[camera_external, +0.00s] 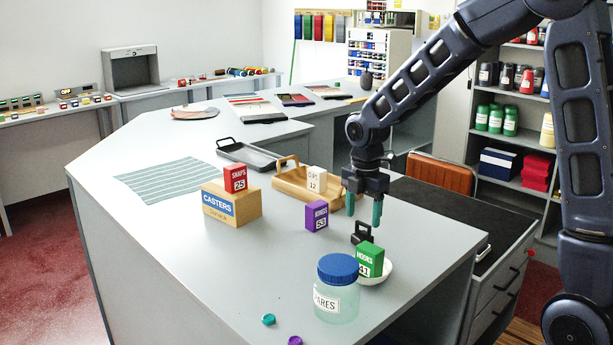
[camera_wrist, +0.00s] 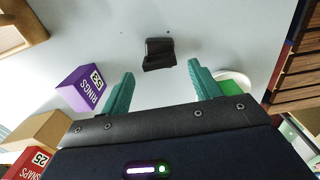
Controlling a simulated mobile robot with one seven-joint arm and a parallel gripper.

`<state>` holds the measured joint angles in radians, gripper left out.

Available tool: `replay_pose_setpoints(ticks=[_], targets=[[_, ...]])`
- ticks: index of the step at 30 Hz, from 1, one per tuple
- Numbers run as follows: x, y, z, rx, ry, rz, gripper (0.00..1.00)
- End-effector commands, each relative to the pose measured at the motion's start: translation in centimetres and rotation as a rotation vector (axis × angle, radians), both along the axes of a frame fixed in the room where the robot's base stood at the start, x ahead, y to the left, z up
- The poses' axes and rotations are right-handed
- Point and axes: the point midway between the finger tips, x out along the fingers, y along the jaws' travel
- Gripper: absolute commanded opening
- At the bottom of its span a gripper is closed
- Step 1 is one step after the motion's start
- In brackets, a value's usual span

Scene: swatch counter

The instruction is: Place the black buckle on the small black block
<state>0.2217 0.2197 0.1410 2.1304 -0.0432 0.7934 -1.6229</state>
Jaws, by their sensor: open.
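A small black piece with an arched loop on top (camera_external: 361,234), which looks like the black buckle, stands on the grey counter. In the wrist view it (camera_wrist: 159,54) lies just beyond the fingertips, centred between them. I cannot make out a separate small black block; whether this piece includes it is unclear. My gripper (camera_external: 363,211) points down with green fingers spread, above the black piece and apart from it. In the wrist view my gripper (camera_wrist: 161,72) is open and empty.
A green block (camera_external: 370,260) in a white dish (camera_external: 386,273) and a blue-lidded jar (camera_external: 337,300) stand close in front. A purple block (camera_external: 316,215), wooden tray (camera_external: 285,184), casters box (camera_external: 231,208) and black tray (camera_external: 240,150) lie left.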

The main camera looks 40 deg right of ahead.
Motion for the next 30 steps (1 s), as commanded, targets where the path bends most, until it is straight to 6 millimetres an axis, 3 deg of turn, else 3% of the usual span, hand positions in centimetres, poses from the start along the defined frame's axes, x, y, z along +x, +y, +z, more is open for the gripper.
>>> replay_pose_setpoints(ticks=[9,20,25,30], targets=[[0.0,0.0,6.1,0.0,-0.003,0.001,0.63],[-0.4,0.1,9.2,-0.002,-0.006,-0.018,0.63],[-3.0,1.0,11.5,-0.011,-0.042,-0.147,0.63],[-7.3,2.1,14.3,-0.011,-0.1,-0.363,0.63]])
